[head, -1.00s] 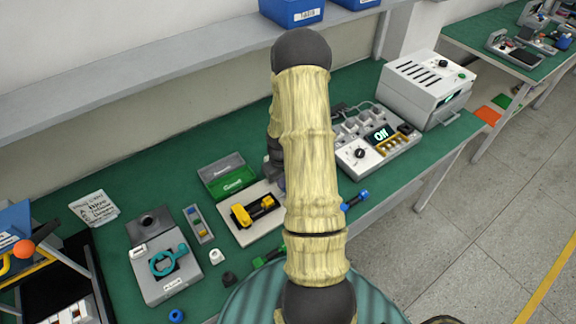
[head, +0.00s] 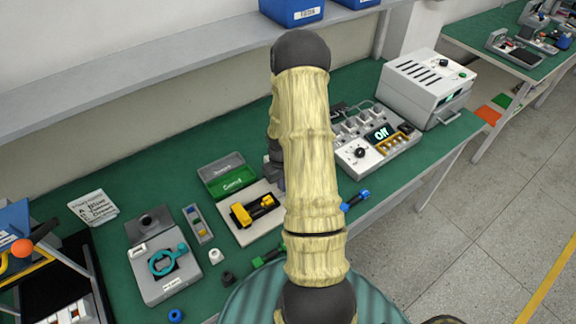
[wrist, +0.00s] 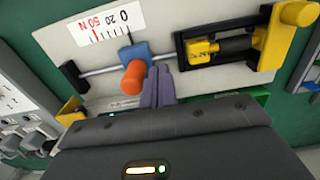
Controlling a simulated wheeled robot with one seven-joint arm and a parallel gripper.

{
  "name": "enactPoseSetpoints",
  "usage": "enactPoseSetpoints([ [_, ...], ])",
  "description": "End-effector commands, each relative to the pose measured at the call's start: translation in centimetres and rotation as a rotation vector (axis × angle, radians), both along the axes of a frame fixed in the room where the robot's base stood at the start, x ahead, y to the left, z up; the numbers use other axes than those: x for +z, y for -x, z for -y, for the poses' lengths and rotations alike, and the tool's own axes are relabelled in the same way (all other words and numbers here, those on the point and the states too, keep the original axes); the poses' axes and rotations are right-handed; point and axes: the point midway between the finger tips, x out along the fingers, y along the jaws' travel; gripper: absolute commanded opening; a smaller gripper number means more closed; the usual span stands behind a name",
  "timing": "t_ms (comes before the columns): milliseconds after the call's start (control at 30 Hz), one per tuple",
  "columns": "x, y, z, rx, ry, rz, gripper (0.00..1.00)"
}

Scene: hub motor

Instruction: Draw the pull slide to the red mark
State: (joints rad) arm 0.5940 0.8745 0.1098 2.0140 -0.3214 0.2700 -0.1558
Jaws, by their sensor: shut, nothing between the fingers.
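In the wrist view the pull slide is a blue block (wrist: 134,54) with an orange knob (wrist: 133,78), on a thin metal rod. A white scale (wrist: 110,24) above it reads 0, 20 and 50 N. The red mark (wrist: 94,34) is a line by the 50, left of the block. A dark pointer stands above the block near the 0 end. My gripper (wrist: 156,82) is shut and empty, its fingertips just right of the orange knob. Whether they touch it I cannot tell. In the head view my arm hides the slide and my fingertips.
A yellow clamp with a black cylinder (wrist: 222,48) sits on the same pale plate (wrist: 180,17), right of the slide. In the head view a green bin (head: 228,178), a grey box with a teal handle (head: 165,272) and a switch panel (head: 375,148) stand nearby on the green bench.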

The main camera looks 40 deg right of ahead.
Motion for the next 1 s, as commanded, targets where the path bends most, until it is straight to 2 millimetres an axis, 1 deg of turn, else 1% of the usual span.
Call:
enactPoseSetpoints([
  [600,-2.1,0.0,0.0,0.000,0.000,0.001,0.00],
  [1000,-2.1,0.0,0.0,0.000,0.000,0.001,0.00],
])
